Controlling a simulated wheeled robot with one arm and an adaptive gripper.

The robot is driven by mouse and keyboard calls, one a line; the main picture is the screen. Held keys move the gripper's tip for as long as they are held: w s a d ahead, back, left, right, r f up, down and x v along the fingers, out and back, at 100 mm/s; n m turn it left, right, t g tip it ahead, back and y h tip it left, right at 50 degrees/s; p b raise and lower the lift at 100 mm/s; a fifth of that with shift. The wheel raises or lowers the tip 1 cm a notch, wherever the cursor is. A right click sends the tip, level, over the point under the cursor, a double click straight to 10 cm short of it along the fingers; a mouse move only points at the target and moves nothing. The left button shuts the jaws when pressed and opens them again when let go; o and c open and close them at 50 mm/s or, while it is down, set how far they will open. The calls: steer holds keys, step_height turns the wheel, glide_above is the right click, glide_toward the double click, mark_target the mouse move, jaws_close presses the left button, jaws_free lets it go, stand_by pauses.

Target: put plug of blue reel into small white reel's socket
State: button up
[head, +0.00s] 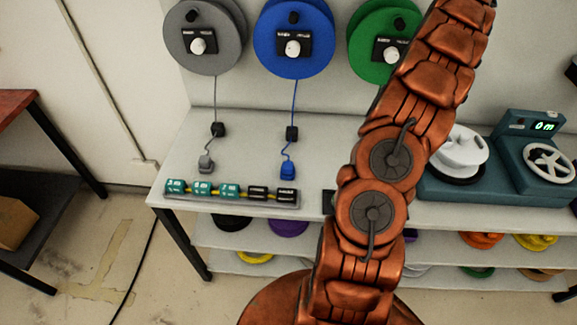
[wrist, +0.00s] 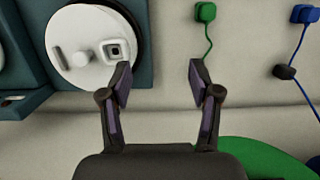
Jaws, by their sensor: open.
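The blue reel (head: 275,62) hangs on the wall panel in the head view. Its cord runs down through a black block (head: 291,133) to the blue plug (head: 288,170), which lies on the bench. The blue plug also shows at the top right of the wrist view (wrist: 304,14). The small white reel (head: 461,150) sits on a teal machine, partly behind my arm. In the wrist view the white reel (wrist: 82,36) is at the upper left, with a square dark socket (wrist: 115,50) on its face. My gripper (wrist: 161,76) is open and empty, its left finger near the reel's edge.
A grey reel (head: 204,62) and a green reel (head: 366,62) flank the blue one. A green plug (wrist: 206,12) lies near the blue plug. A row of labelled blocks (head: 229,191) lines the bench front. The teal machine (head: 520,180) has a display and handwheel.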

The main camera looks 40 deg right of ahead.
steer(key=w+a+b, duration=0.4)
steer(key=w+a, duration=0.4)
steer(key=a, duration=0.4)
steer(key=b, duration=0.2)
glide_above(288, 165)
step_height(288, 165, down, 10)
step_height(288, 165, down, 14)
steer(key=b, duration=0.5)
steer(key=shift+w+r, duration=0.15)
steer(key=shift+d, duration=0.1)
steer(key=c, duration=1)
steer(key=shift+o, duration=0.2)
steer(key=shift+r, duration=0.15)
